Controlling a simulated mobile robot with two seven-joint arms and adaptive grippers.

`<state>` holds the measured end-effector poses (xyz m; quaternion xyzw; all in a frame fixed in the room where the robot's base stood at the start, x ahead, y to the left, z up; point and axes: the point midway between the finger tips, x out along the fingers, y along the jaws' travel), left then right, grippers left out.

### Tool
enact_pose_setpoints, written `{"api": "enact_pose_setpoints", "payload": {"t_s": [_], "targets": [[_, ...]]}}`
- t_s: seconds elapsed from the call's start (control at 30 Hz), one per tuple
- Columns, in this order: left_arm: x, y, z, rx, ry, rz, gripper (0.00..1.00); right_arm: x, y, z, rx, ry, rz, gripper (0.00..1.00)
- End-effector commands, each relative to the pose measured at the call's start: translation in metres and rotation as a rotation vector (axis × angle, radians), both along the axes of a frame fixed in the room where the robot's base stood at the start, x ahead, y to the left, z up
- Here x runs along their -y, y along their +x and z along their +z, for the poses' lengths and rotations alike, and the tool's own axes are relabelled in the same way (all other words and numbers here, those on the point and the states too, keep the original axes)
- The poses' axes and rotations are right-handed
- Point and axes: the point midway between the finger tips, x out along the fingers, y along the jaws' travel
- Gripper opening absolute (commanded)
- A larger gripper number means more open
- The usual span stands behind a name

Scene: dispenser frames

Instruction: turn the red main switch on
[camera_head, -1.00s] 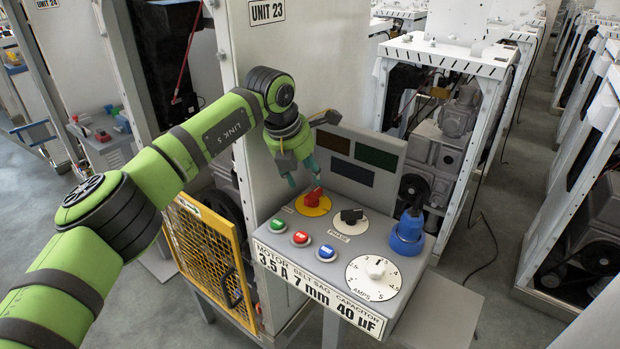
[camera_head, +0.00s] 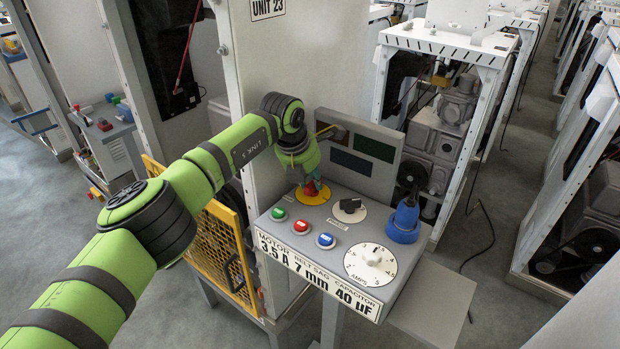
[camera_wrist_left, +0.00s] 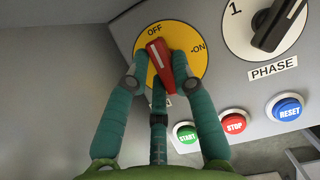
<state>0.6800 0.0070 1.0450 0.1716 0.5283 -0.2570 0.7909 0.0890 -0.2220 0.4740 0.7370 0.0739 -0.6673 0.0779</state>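The red main switch (camera_head: 311,189) sits on a yellow round plate (camera_head: 322,197) at the back left of the grey control panel. In the left wrist view the red switch (camera_wrist_left: 160,62) has its white mark towards OFF on the yellow plate (camera_wrist_left: 195,64); -ON is to the right. My left gripper (camera_head: 306,182) is down at the switch. In the left wrist view two teal fingers of the left gripper (camera_wrist_left: 158,62) straddle the switch, one on each side, with the third finger below it. Firm contact cannot be made out. My right gripper is not in view.
Beside the switch is the black phase knob (camera_head: 350,206). In front are green (camera_head: 278,214), red (camera_head: 302,227) and blue (camera_head: 325,240) buttons and a white amps dial (camera_head: 370,264). A blue device (camera_head: 405,222) stands at the right; a display board (camera_head: 360,150) rises behind.

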Motion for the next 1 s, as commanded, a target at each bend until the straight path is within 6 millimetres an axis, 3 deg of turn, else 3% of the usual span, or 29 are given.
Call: {"api": "enact_pose_setpoints", "payload": {"t_s": [0.2, 0.53, 0.9, 0.93, 1.0], "targets": [[-0.001, 0.001, -0.002, 0.000, 0.002, -0.035, 0.00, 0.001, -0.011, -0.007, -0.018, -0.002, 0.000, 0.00], [0.000, 0.002, 0.000, -0.002, 0.002, -0.239, 0.00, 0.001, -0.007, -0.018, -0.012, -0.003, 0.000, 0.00], [0.000, 0.002, 0.000, 0.001, 0.001, -0.266, 0.00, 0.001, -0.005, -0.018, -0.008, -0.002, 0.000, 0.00], [0.000, 0.002, 0.000, 0.001, 0.001, -0.266, 0.29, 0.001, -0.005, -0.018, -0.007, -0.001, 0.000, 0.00], [0.000, 0.002, 0.000, 0.001, 0.001, -0.266, 0.49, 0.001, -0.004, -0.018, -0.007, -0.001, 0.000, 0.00]]}}
